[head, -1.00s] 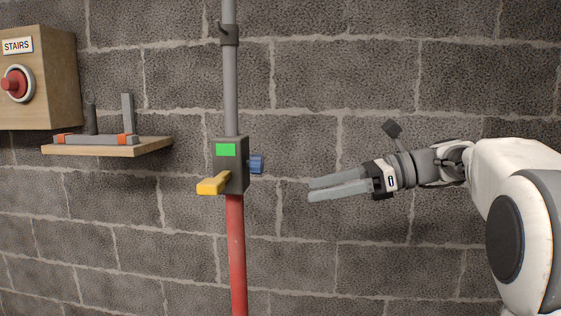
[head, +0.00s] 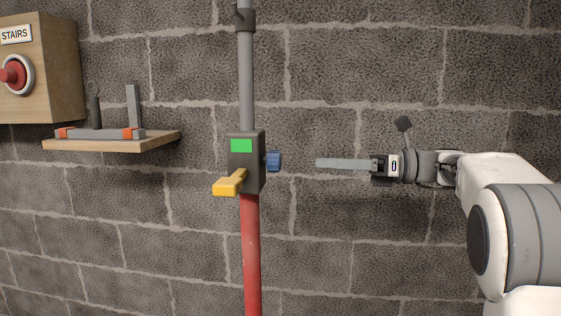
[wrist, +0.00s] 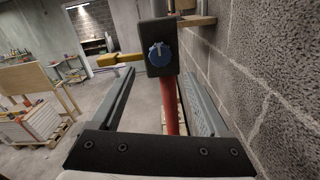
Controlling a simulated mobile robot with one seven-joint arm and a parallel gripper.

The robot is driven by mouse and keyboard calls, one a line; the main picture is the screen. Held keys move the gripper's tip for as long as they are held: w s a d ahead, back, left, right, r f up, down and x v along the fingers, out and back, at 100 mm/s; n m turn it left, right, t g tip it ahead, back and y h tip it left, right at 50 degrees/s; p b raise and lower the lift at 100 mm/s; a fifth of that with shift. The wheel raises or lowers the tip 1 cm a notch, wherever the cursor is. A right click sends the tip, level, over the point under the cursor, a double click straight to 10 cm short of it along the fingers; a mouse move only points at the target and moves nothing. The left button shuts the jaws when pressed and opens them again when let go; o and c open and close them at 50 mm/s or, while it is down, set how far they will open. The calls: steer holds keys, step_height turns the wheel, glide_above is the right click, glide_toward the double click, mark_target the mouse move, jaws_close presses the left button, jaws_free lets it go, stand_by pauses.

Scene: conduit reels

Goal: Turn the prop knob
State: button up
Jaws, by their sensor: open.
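The prop is an upright pole with a grey upper tube (head: 246,85) and a red lower tube (head: 251,255). A dark box (head: 245,183) with a green patch sits at their join. The blue knob (head: 273,161) sticks out of the box's right side; the wrist view shows its face (wrist: 160,54) head-on. A yellow lever (head: 229,184) juts from the box's front. My gripper (head: 318,164) is to the right of the knob, level with it, pointing at it and apart from it. In the wrist view its two fingers are spread, with the box ahead between them and nothing held.
A wooden shelf (head: 110,145) with a grey and orange tool stands left of the prop. A wooden box (head: 45,65) with a red button and a STAIRS sign is at far left. The block wall (wrist: 255,75) runs close along the gripper's right side in the wrist view.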

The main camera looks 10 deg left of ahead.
mark_target(280, 161)
steer(key=a, duration=1)
steer(key=shift+s+p, duration=0.3)
steer(key=shift+p, duration=0.05)
jaws_close()
